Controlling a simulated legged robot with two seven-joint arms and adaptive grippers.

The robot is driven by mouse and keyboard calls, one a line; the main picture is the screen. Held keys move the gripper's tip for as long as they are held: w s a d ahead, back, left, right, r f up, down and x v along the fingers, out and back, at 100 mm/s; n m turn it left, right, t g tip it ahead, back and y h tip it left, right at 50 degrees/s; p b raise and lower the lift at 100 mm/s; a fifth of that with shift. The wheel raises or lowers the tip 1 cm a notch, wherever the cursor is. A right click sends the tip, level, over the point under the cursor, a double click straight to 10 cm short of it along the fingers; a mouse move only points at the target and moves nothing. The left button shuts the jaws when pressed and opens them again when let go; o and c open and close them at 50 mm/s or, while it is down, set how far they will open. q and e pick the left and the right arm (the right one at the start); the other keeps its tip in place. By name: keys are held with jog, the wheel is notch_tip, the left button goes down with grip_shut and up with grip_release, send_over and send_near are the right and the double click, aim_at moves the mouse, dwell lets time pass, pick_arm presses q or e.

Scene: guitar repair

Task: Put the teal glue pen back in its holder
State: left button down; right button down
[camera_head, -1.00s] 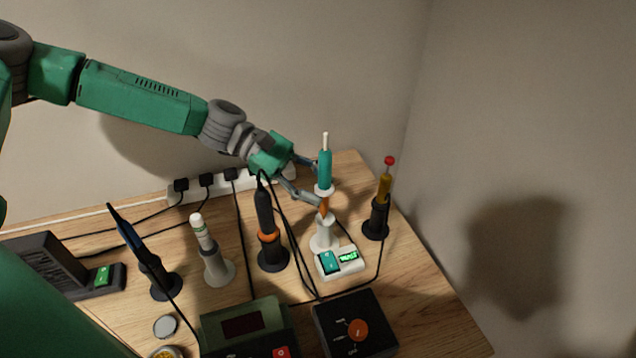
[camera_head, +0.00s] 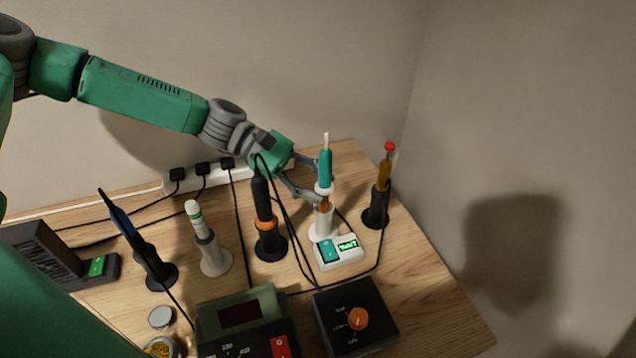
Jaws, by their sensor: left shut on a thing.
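The teal glue pen (camera_head: 325,168) stands upright, with a pale tip on top, a teal body, a white collar and an orange lower part. My left gripper (camera_head: 318,188) reaches in from the left and is shut on the pen around its body and collar. The white holder (camera_head: 323,222) is directly below the pen. The pen's orange lower end is at the holder's mouth and appears partly inside it; how deep I cannot tell. The holder stands by a white base with a teal switch and a green display (camera_head: 340,250). My right gripper is not in view.
A yellow tool with a red knob (camera_head: 383,185) stands in a black holder close on the right. A black tool with an orange ring (camera_head: 265,220), a white pen (camera_head: 203,237) and a blue iron (camera_head: 137,240) stand left. Cables run between. Control boxes (camera_head: 355,318) sit in front.

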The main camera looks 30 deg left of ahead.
aim_at(322, 147)
pick_arm(q)
jog(key=shift+f+b, duration=0.7)
jog(key=shift+f, duration=0.4)
jog(key=shift+c, duration=2.4)
grip_release()
jog(key=shift+r, duration=0.2)
notch_tip(322, 147, up, 11)
jog(key=p, duration=1)
jog(key=shift+p, duration=0.4)
jog(key=shift+f, duration=0.1)
